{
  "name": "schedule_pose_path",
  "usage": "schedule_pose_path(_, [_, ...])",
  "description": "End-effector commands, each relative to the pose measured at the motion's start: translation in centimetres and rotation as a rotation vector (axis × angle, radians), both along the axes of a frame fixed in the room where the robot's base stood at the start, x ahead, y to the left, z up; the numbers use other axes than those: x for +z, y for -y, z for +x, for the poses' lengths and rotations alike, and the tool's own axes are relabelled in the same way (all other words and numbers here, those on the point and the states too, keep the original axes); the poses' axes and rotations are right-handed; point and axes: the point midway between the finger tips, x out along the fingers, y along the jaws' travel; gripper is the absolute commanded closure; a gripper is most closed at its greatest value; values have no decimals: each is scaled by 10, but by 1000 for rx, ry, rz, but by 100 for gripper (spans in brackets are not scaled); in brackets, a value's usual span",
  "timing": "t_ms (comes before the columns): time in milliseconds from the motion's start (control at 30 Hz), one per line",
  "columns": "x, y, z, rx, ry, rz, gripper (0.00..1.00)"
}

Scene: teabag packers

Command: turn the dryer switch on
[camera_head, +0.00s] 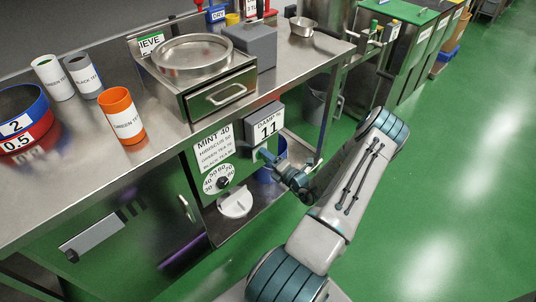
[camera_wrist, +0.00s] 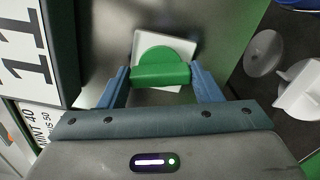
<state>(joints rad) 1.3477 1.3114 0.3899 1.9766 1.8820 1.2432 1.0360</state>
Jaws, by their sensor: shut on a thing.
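The dryer switch is a green knob (camera_wrist: 160,70) on a white square plate (camera_wrist: 178,42), seen in the wrist view. My gripper (camera_wrist: 161,82) has its blue fingers on either side of the knob's bar and is shut on it. In the head view my gripper (camera_head: 266,156) reaches the front panel just below the "DAMP% 11" box (camera_head: 265,122). The switch itself is hidden or too small to make out there.
Beside the gripper are a recipe label (camera_head: 214,148) and a numbered dial (camera_head: 219,180). A white round part (camera_head: 235,203) sits below. Above, the steel counter holds a sieve (camera_head: 193,55) and an orange cup (camera_head: 121,114). Green floor (camera_head: 440,190) at right is clear.

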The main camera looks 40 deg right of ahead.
Motion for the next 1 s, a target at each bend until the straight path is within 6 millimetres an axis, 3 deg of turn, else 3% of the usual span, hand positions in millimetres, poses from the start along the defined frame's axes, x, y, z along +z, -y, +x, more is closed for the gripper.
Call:
schedule_pose_path(433, [-1, -1, -1, 2, -25, 269, 65])
schedule_pose_path(1000, [-3, -1, -1, 2, -30, 327, 65])
